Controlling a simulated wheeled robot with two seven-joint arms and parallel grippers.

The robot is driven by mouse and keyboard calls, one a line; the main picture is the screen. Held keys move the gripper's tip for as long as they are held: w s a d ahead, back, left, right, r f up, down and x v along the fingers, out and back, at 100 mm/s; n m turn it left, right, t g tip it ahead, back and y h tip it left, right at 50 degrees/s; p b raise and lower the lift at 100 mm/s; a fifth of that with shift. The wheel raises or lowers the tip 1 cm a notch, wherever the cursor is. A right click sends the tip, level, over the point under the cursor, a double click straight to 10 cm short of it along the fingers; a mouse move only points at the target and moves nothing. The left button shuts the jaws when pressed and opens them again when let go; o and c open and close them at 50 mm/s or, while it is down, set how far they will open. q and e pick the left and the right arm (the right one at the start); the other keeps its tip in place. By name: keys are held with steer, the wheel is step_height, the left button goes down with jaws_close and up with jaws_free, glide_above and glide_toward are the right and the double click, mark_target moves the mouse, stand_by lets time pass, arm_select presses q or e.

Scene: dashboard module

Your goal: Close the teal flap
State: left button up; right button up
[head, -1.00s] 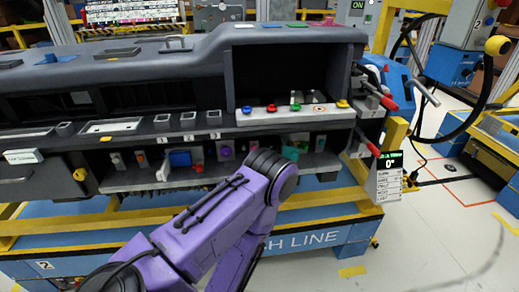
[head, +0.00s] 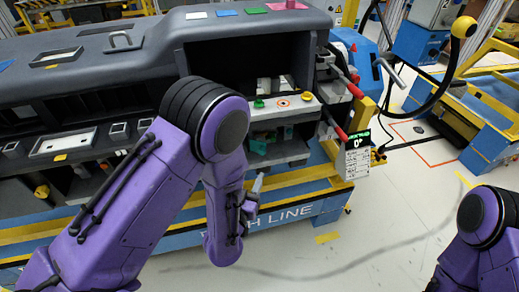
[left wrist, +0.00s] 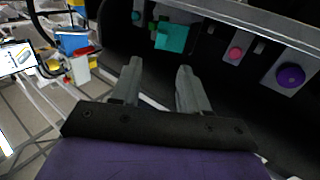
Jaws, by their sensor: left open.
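The teal flap (left wrist: 172,37) shows in the left wrist view beyond my fingertips, inside the dark lower shelf of the dashboard module. In the head view a small teal part (head: 259,143) shows on that lower shelf, partly behind my left arm. I cannot tell the flap's exact angle. My left gripper (left wrist: 159,68) is open and empty, its two grey fingers pointing toward the shelf, apart from the flap. In the head view the left gripper (head: 254,190) is just in front of the lower shelf, mostly hidden by its wrist. My right gripper is out of view.
A purple knob (left wrist: 290,76) and a pink button (left wrist: 235,54) sit to the right of the flap. Red-handled levers (head: 339,132) and a sign (head: 357,155) stand at the module's right end. A blue and yellow base rail (head: 297,207) runs below. The floor in front is clear.

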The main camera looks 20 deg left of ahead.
mark_target(261, 153)
arm_select(q)
steer(key=w+p, duration=0.1)
steer(key=w, duration=0.3)
steer(key=w+p, duration=0.1)
steer(key=w, duration=0.3)
steer(key=shift+w+a, duration=0.2)
steer(key=shift+w, duration=0.05)
steer(key=shift+w+f, duration=0.15)
steer(key=shift+w, duration=0.35)
jaws_close()
